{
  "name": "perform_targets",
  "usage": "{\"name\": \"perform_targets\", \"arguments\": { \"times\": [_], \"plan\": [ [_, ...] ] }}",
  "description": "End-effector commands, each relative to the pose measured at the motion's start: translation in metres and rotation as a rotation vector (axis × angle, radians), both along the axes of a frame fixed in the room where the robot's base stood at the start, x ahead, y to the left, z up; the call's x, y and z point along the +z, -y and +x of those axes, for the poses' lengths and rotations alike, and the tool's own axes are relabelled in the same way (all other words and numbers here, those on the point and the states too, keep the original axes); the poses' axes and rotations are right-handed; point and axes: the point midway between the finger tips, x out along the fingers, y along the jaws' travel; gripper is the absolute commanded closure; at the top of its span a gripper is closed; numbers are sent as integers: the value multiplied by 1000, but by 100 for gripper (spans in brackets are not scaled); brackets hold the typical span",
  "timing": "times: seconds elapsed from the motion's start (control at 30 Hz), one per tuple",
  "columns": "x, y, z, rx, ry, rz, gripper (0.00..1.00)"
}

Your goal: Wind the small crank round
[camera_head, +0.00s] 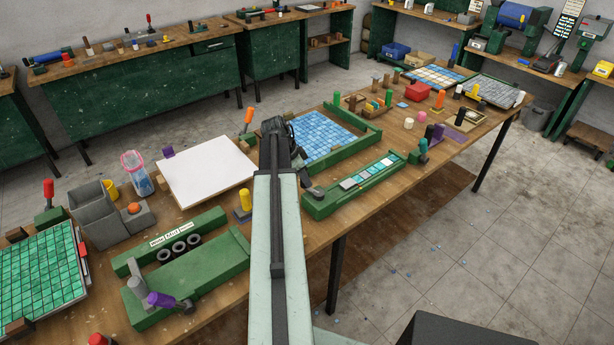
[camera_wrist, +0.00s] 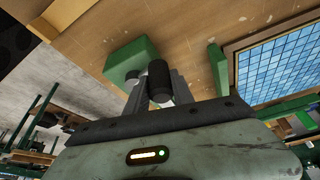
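In the wrist view, a green block (camera_wrist: 128,58) with a round grey hub (camera_wrist: 133,75) sits on the wooden bench. A short black handle (camera_wrist: 158,82), which looks like the small crank's grip, stands beside the hub. The grey fingers of my gripper (camera_wrist: 160,98) lie on both sides of this handle, with no gap visible, and look shut on it. In the head view my gripper (camera_head: 279,132) is a dark shape at the far end of my arm; the crank is hidden behind it there.
A tray of blue tiles (camera_head: 372,128) lies right of my gripper, and a white board (camera_head: 206,173) lies left. A long green box with pale tiles (camera_head: 325,205) is close on the right. A yellow-knobbed post (camera_head: 244,203) and an orange-handled lever (camera_head: 248,118) stand nearby.

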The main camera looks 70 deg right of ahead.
Motion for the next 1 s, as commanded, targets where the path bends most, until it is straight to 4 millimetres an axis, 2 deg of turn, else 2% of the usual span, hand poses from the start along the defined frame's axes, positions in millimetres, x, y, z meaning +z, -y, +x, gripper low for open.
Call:
{"name": "perform_targets", "arguments": {
  "times": [0.03, 0.07, 0.1, 0.47, 0.57, 0.9, 1.0],
  "plan": [
    [0, -1, -2, -2, -2, 2, 58],
    [0, -1, -2, -2, -2, 2, 50],
    [0, 0, -1, -2, -2, 2, 47],
    [4, -1, 0, 0, -1, 1, 47],
    [14, -3, 2, 1, -1, 1, 47],
    [70, -18, 17, -1, -1, 1, 47],
    [75, -20, 20, -1, -1, 1, 47]
  ]
}}
